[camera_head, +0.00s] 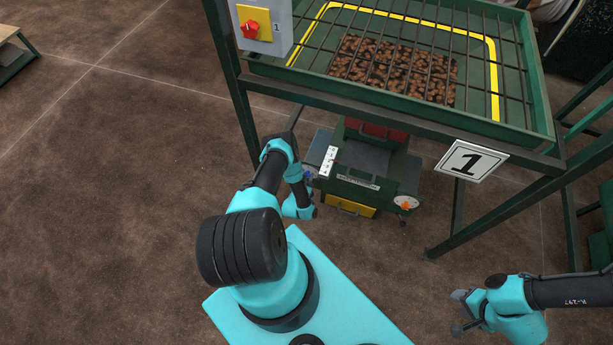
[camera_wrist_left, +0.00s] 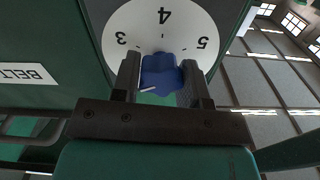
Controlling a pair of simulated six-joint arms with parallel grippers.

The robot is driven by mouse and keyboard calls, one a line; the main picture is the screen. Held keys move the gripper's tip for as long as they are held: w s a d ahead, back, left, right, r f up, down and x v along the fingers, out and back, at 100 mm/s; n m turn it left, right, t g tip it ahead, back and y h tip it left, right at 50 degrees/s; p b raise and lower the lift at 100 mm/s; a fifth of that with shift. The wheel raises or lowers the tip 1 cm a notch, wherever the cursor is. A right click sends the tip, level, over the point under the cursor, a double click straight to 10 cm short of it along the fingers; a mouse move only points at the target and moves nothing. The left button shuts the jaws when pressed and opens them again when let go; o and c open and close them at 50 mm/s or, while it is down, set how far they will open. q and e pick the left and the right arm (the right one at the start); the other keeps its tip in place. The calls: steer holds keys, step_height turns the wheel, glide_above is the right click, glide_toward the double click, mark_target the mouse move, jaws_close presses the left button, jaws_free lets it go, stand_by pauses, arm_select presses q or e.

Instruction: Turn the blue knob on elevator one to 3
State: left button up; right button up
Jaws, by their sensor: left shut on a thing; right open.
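The blue knob (camera_wrist_left: 162,74) sits on a white round dial (camera_wrist_left: 150,22) in the left wrist view. The numbers 3, 4 and 5 show on the dial; its lower part is hidden. A white mark on the knob points left and slightly down in that view, below the 3. My left gripper (camera_wrist_left: 160,84) is shut on the knob, one finger on each side. In the head view a bit of the blue knob (camera_head: 308,176) shows at the left side of the machine (camera_head: 362,170), beside my left arm. My right gripper (camera_head: 464,312) is open and empty at the lower right.
A green frame with a barred tray stands above the machine and carries a sign "1" (camera_head: 471,161). An orange knob (camera_head: 405,206) is on the machine's right side. A red switch (camera_head: 250,29) is on a box at upper left.

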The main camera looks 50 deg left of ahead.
arm_select(q)
steer(key=shift+m, duration=0.3)
steer(key=m, duration=0.5)
steer(key=shift+d, duration=0.1)
steer(key=m, duration=0.6)
steer(key=shift+f, duration=0.1)
stand_by(0.3)
steer(key=o, duration=0.9)
